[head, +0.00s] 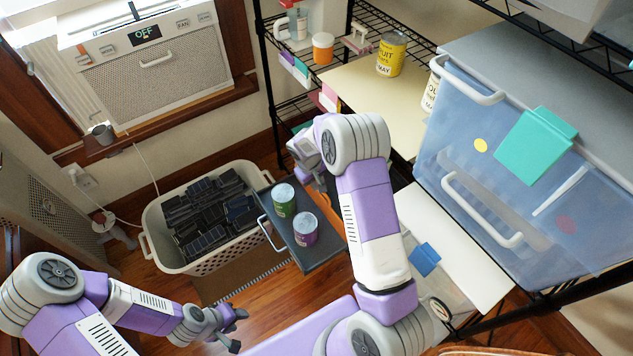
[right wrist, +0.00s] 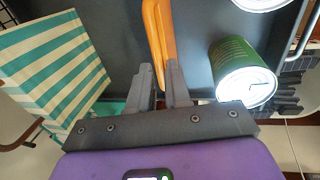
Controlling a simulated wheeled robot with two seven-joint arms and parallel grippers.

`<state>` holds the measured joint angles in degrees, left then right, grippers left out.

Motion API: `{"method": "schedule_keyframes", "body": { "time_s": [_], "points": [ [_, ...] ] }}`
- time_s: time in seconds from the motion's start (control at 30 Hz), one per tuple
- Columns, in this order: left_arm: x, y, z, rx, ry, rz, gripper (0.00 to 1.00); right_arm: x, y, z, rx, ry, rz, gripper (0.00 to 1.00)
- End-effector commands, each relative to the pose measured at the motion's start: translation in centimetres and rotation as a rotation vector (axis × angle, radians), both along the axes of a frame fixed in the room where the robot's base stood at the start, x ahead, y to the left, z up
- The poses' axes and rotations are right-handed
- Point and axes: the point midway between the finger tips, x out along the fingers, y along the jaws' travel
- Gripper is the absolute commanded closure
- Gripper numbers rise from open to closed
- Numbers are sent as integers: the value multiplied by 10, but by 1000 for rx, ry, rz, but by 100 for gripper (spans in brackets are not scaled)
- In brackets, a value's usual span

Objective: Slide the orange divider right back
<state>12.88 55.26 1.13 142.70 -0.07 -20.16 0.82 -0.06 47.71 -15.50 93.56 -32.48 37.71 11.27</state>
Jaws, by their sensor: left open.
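The orange divider (right wrist: 157,40) stands upright in a dark grey drawer (right wrist: 105,25) in the right wrist view. My right gripper (right wrist: 161,72) has one finger on each side of the divider, close against it, and looks shut on its near end. A green can (head: 284,198) and a purple can (head: 305,228) stand in the drawer; the green can (right wrist: 243,72) is right of the divider in the wrist view. My left gripper (head: 236,330) is open and empty over the floor.
A white laundry basket (head: 212,267) full of dark items stands just left of the drawer. A teal-and-cream striped box (right wrist: 52,62) is left of my right gripper. A large blue bin (head: 480,170) sits on the wire shelf at right.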

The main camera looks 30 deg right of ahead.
Motion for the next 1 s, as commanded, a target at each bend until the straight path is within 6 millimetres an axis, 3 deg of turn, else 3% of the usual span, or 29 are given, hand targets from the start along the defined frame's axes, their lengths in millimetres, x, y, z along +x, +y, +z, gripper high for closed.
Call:
{"method": "schedule_keyframes", "body": {
  "time_s": [0.03, 0.1, 1.0],
  "points": [
    [0, 0, 0, 0, 0, 0, 57, 0, 0, 0, 0, 0, 0, 91],
    [0, 0, 0, 0, 0, 0, 57, 0, 0, 0, 0, 0, 0, 100],
    [0, 0, 0, 0, 0, 0, 57, 0, 0, 0, 0, 1, 0, 100]
  ]
}}
